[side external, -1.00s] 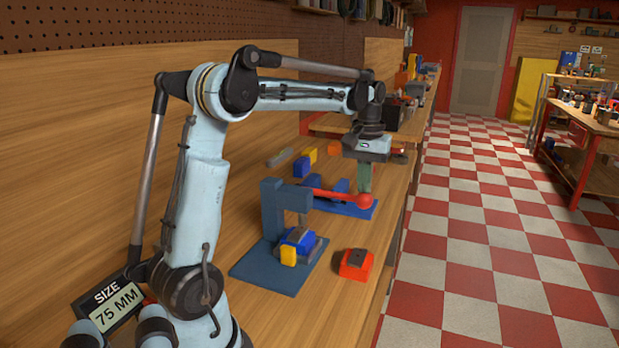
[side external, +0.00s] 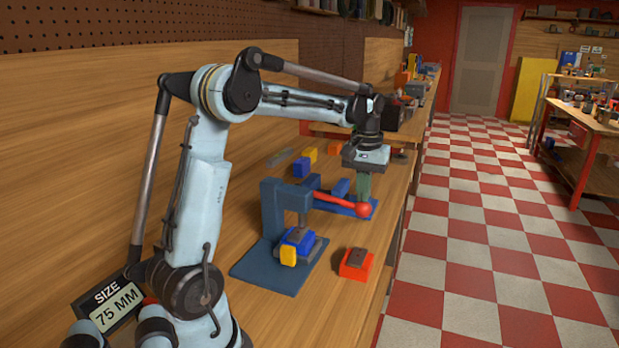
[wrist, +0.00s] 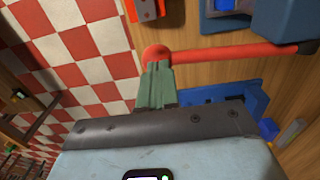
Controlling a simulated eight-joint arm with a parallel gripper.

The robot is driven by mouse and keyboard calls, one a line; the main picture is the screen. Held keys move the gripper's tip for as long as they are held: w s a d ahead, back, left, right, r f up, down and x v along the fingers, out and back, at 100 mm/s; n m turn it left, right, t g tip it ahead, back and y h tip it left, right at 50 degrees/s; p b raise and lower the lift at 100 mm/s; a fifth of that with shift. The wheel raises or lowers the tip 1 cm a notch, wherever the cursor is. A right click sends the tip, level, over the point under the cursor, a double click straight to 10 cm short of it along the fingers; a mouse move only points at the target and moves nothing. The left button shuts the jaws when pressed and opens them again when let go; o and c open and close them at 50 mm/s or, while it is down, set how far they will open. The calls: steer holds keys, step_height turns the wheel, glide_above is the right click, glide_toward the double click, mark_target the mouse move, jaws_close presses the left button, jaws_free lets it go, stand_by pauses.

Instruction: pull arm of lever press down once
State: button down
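The blue lever press (side external: 272,215) stands on its base plate on the bench. Its red arm (side external: 335,202) reaches right and slopes down to a red ball knob (side external: 363,209). A blue block with a yellow piece (side external: 298,242) sits under the ram. My gripper (side external: 363,198) points down, with its green fingers at the top of the knob. In the wrist view, the fingertips (wrist: 158,66) are close together and overlap the edge of the knob (wrist: 156,53). They look shut, without the knob between them; the exact contact is partly hidden.
An orange-red block with a dark top (side external: 356,264) stands right of the press near the bench edge. A second blue base (side external: 345,208) lies behind the knob. Blue (side external: 302,167) and yellow blocks (side external: 310,154) stand farther back. A size sign (side external: 108,305) is front left.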

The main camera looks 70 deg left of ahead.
steer(key=shift+f, duration=0.65)
steer(key=shift+r, duration=0.1)
step_height(320, 180, up, 15)
steer(key=s+a, duration=0.2)
stand_by(1.7)
steer(key=shift+s+a+r, duration=0.1)
steer(key=shift+r, duration=3)
steer(key=w+d+f+m+t, duration=0.2)
steer(key=d, duration=0.4)
steer(key=s+d+f+m+t, duration=0.2)
steer(key=s+d+f, duration=0.3)
steer(key=d+f, duration=0.3)
steer(key=s+d+f+m+t, duration=0.3)
steer(key=s+d+f+m, duration=0.2)
steer(key=d+f, duration=0.3)
step_height(320, 180, down, 3)
steer(key=shift+f, duration=0.2)
